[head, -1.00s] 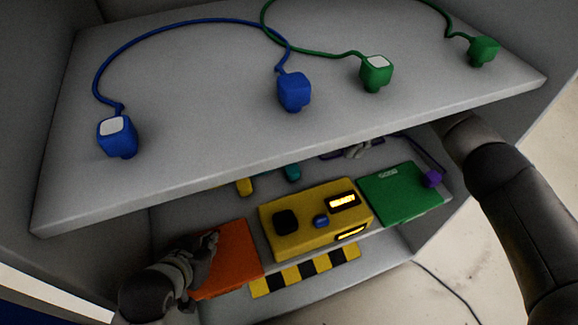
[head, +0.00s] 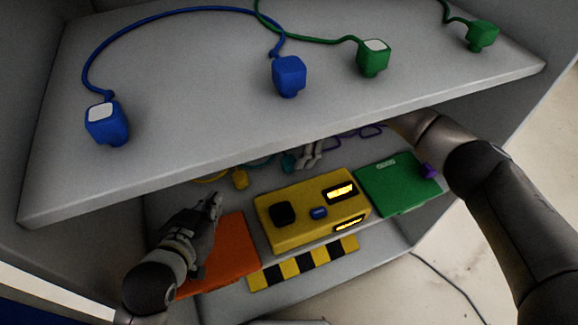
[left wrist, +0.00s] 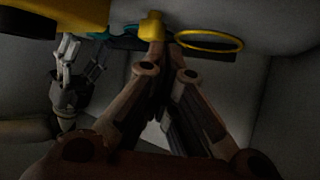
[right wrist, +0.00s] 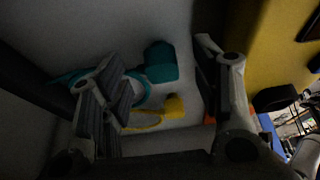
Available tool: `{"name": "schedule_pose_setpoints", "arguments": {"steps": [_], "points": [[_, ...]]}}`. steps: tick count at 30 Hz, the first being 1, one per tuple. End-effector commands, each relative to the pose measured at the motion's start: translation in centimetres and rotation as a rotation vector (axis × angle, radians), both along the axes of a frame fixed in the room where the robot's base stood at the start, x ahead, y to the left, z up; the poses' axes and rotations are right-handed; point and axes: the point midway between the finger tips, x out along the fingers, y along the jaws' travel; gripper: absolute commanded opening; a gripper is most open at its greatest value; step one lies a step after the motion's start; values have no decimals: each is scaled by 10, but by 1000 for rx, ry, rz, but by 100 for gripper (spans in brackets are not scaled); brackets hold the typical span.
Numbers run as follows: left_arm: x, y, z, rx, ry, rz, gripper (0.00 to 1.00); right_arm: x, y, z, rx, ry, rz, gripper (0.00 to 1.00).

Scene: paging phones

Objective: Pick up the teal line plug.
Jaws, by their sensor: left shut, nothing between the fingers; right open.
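The teal line plug (head: 289,162) lies on the lower shelf behind the yellow box, partly under the upper shelf's edge in the head view. My right gripper (head: 308,155) is open just to its right. In the right wrist view the teal plug (right wrist: 160,62) shows between the two spread fingers (right wrist: 158,58), with a teal cable loop beside it. I cannot tell whether the fingers touch it. My left gripper (head: 215,200) is shut and empty above the orange pad's back edge. In the left wrist view its fingertips (left wrist: 166,42) are near the yellow plug (left wrist: 150,27).
The yellow box (head: 290,235) stands between the orange pad (head: 232,255) and the green pad (head: 385,190). A purple plug (head: 429,171) is at the right. The upper shelf (head: 200,110) overhangs the work area and bears blue and green plugs with cables.

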Motion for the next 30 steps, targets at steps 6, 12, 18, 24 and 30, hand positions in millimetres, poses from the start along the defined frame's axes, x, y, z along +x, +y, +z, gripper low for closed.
{"name": "schedule_pose_setpoints", "arguments": {"steps": [6,12,18,24,30], "points": [[16,-8,25,-36,-153,-10,0,-4,9,-24,1,1,2,57],[20,-10,33,-46,-194,-12,0,-4,11,-28,1,-2,1,57],[20,-10,33,-46,-193,-12,0,-4,11,-28,0,-1,2,52],[20,-10,33,-45,-192,-12,0,-4,11,-28,0,-1,2,26],[20,-9,33,-45,-192,-12,0,-4,11,-27,1,-2,1,8]]}}
